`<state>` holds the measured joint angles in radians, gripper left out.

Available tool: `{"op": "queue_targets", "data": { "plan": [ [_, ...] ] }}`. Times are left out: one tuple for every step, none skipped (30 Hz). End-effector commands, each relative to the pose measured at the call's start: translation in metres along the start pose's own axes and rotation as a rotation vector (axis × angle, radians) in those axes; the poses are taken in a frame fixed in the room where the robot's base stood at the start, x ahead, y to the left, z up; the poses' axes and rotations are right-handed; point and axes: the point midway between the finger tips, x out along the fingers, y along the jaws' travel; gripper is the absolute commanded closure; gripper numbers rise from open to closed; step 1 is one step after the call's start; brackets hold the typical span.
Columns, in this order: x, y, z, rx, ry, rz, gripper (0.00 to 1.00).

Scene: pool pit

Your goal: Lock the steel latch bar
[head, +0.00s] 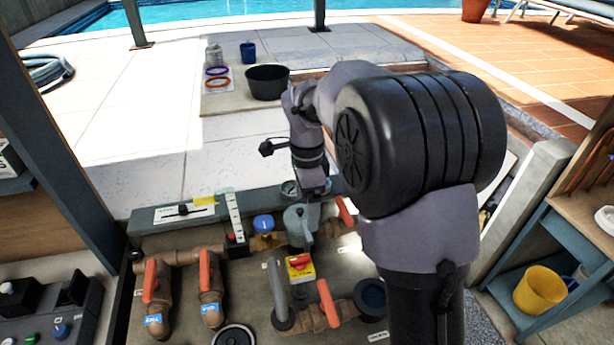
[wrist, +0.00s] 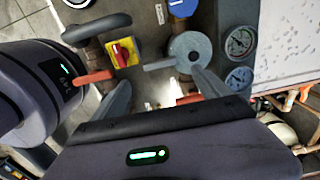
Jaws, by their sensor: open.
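A grey metal bar (wrist: 160,65) sticks out from a round grey cap (wrist: 190,47) in the wrist view. It is the likeliest latch bar, though I see no label to confirm it. In the head view the grey cap (head: 298,217) stands among the pipes, with the bar (head: 307,238) pointing toward the front. My gripper (wrist: 160,79) is open, its two grey fingers spread apart just short of the bar and cap. In the head view my gripper (head: 314,192) is above the cap, partly hidden by my wrist.
A yellow switch box with a red knob (wrist: 122,52) is beside the bar. Orange-handled valves (head: 150,281) and brown pipes surround it. Two gauges (wrist: 240,42) are right of the cap in the wrist view.

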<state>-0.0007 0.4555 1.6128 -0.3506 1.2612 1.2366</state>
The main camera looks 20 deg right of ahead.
Motion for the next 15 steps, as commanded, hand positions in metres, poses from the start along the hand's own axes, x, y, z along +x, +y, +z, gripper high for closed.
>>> {"op": "queue_targets", "data": {
  "plan": [
    [-0.022,-0.001,0.000,0.001,-0.001,-0.004,0.13],
    [-0.032,-0.001,0.000,0.001,-0.001,-0.003,0.13],
    [-0.044,-0.001,0.000,0.001,0.000,-0.004,0.13],
    [-0.052,-0.001,0.000,0.002,-0.001,-0.003,0.13],
    [-0.060,-0.001,0.000,0.001,-0.001,-0.003,0.13],
    [-0.068,-0.001,0.000,0.001,0.000,-0.003,0.13],
    [-0.074,0.000,0.000,0.001,0.000,-0.001,0.13],
    [-0.079,-0.001,0.000,0.001,0.000,-0.002,0.13],
    [-0.084,0.000,0.000,0.002,-0.001,-0.001,0.13],
    [-0.087,0.000,0.000,0.002,-0.001,0.000,0.13],
    [-0.089,0.000,0.000,0.001,-0.001,0.000,0.13],
    [-0.091,0.000,0.000,0.001,-0.001,0.000,0.13],
    [-0.092,0.000,0.000,0.001,-0.001,0.000,0.13],
    [-0.092,0.000,0.000,0.001,-0.001,0.001,0.13],
    [-0.092,0.000,0.000,0.001,-0.001,0.001,0.13]
  ]
}}
